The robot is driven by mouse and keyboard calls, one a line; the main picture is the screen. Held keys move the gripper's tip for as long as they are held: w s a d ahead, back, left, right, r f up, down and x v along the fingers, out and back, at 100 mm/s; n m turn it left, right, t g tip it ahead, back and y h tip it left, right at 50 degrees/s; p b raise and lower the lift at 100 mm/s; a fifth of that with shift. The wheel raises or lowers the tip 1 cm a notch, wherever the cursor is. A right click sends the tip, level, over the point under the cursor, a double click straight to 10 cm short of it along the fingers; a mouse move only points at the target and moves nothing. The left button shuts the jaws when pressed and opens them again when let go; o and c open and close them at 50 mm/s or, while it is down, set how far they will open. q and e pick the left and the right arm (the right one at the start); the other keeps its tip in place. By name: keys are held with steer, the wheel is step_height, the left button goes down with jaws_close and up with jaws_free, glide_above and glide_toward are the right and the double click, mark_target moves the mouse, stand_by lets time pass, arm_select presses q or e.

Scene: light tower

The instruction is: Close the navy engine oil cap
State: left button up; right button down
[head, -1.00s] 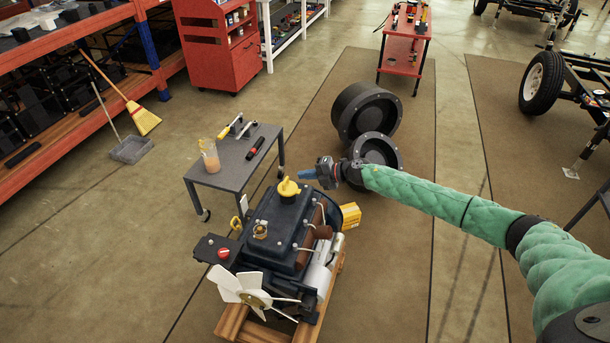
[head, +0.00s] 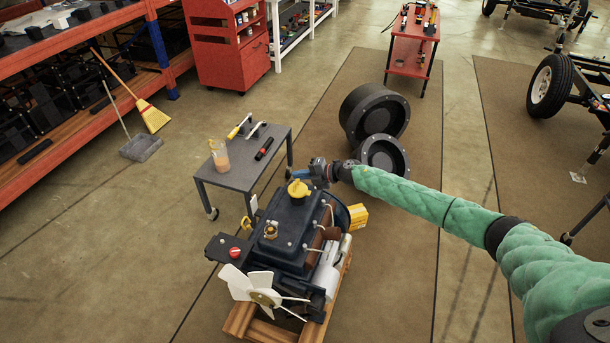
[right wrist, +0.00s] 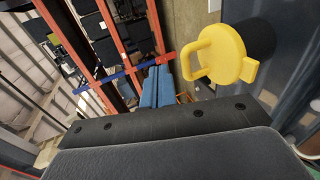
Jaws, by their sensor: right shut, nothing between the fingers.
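The navy engine (head: 284,238) stands on a wooden stand in the lower middle of the head view. Its yellow oil cap (head: 299,191) is on top at the far end. In the right wrist view the yellow cap (right wrist: 225,55) shows as a disc with a loop handle and a small tab, against a dark neck; I cannot tell whether it is fully seated. My right gripper (head: 298,173), with blue fingers, is shut and empty just beyond the cap. Its fingers (right wrist: 156,88) appear left of the cap in the wrist view, apart from it. My left gripper is out of view.
A grey table (head: 238,178) with a cup (head: 219,156) and tools stands behind the engine to the left. Black drums (head: 375,115) stand behind the gripper. A yellow box (head: 358,216) is right of the engine. A white fan (head: 248,286) is on the engine's front.

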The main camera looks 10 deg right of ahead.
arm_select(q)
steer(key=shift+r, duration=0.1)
arm_select(e)
steer(key=shift+w+a+f, duration=0.3)
steer(key=shift+a, duration=0.1)
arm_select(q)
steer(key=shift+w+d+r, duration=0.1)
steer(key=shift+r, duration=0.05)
arm_select(e)
steer(key=shift+r, duration=0.1)
